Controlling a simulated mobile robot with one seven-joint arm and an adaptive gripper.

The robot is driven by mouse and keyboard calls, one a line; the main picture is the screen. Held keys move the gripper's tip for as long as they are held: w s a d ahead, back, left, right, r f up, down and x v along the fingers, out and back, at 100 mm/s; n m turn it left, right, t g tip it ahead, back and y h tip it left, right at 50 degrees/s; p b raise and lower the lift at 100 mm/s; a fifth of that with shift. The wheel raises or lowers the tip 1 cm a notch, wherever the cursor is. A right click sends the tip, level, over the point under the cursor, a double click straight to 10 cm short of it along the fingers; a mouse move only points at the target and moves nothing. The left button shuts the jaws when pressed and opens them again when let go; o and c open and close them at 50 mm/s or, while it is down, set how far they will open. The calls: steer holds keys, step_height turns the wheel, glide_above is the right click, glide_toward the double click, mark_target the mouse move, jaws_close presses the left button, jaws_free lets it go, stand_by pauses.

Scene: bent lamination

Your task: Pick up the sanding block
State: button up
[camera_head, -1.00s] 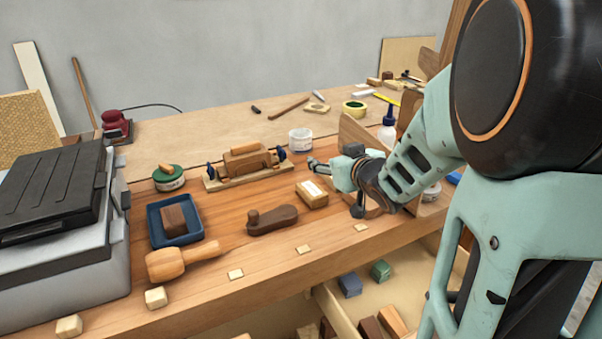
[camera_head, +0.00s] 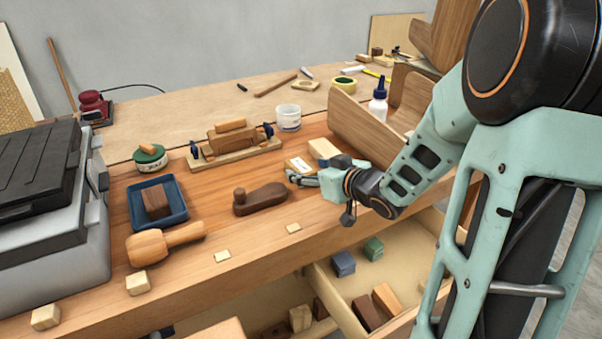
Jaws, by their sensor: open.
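No block is clearly marked as the sanding block. A light wooden block with a white label (camera_head: 297,165) lies on the bench just behind my gripper's fingers. A brown block (camera_head: 156,203) sits in a blue tray (camera_head: 184,214) at the left. A blue-grey block (camera_head: 343,264) and a green block (camera_head: 373,248) lie in the open drawer (camera_head: 405,262). My gripper (camera_head: 291,178) is open and low over the bench, pointing left. Its fingers are small here, and I cannot tell whether they touch the labelled block, which they partly cover.
A dark wooden plane (camera_head: 260,198) lies left of my gripper, with a mallet (camera_head: 165,243) further left. A second pale block (camera_head: 323,148), a white tub (camera_head: 288,117) and a wooden stand (camera_head: 362,130) are behind. Small pale blocks lie along the front edge.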

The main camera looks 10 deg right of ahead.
mark_target(303, 167)
steer(key=b+x, duration=0.1)
steer(key=x, duration=0.4)
steer(key=shift+d, duration=0.1)
steer(key=shift+r, duration=0.1)
steer(key=c, duration=1.3)
